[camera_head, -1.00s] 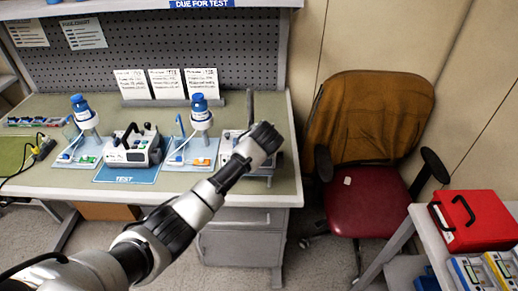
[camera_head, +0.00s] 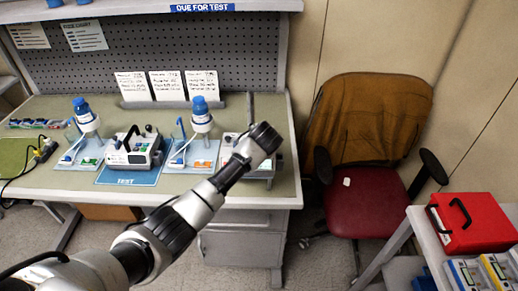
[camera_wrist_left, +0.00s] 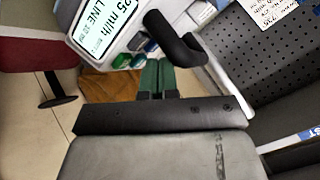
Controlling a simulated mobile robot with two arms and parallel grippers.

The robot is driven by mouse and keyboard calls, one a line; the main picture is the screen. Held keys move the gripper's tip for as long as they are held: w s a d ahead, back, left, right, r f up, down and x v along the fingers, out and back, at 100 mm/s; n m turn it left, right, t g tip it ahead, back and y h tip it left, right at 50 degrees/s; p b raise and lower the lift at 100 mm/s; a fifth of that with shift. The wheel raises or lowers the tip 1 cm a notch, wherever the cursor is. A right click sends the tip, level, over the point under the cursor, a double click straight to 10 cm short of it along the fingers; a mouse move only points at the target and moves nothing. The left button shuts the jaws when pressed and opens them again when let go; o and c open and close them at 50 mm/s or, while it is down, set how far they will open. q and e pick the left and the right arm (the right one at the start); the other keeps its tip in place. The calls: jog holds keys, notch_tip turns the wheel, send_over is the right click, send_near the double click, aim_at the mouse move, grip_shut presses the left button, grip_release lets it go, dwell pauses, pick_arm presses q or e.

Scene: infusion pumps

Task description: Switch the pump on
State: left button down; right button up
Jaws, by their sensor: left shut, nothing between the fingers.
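A white and grey pump (camera_head: 133,149) with a black handle stands on the blue TEST mat (camera_head: 127,175) on the bench. Another pale device (camera_head: 262,172) at the bench's right end is partly hidden by my left arm. My left gripper (camera_wrist_left: 157,80) is shut and empty; its green fingers show in the left wrist view. In the head view its fingertips are hidden behind the dark wrist. The left wrist view shows a pump (camera_wrist_left: 90,22) close up, with a 25 ml/h label, a black handle and green and blue buttons beyond the fingertips. Contact cannot be told.
Stands with blue-capped bottles (camera_head: 200,117) flank the mat pump. White cards (camera_head: 168,84) stand behind, before the pegboard. A red chair (camera_head: 365,200) is right of the bench. A red case (camera_head: 472,222) sits on a side table.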

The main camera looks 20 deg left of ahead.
pick_arm(q)
jog(key=shift+r, duration=0.15)
notch_tip(320, 180, up, 5)
jog(key=p, duration=0.5)
dwell(0.3)
